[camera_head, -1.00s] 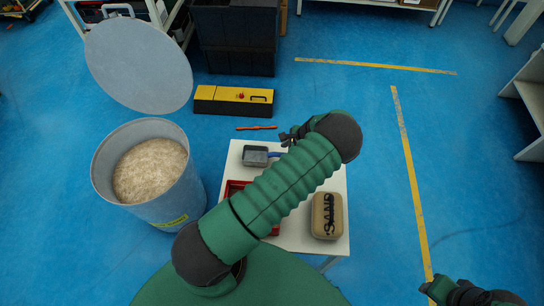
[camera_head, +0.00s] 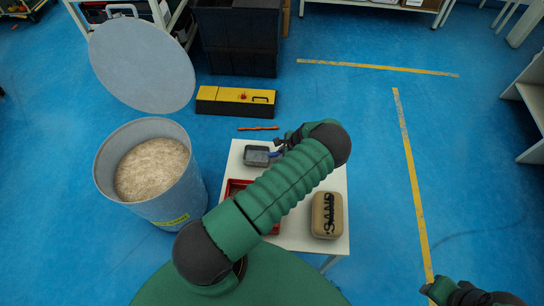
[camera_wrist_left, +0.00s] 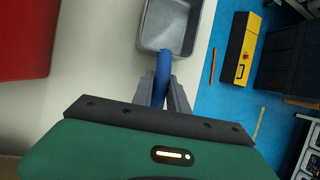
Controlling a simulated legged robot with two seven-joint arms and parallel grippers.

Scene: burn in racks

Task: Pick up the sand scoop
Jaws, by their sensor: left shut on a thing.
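The sand scoop (camera_head: 256,156) is a grey open pan with a blue handle, at the far edge of the small white table (camera_head: 334,178). In the left wrist view the scoop's pan (camera_wrist_left: 173,25) is just beyond the fingers. My left gripper (camera_head: 282,146) reaches across the table, and in the left wrist view its fingers (camera_wrist_left: 162,90) are shut on the blue handle. I cannot tell whether the pan is off the tabletop. My right gripper (camera_head: 436,290) is over the floor at the lower right, away from the table; its jaws are too small to judge.
A grey drum of sand (camera_head: 168,208) with its round lid (camera_head: 140,65) raised stands left of the table. A red tray (camera_head: 233,187), partly behind my arm, and a tan sand block (camera_head: 327,215) are on the table. A yellow-black toolbox (camera_head: 236,100) lies on the floor beyond.

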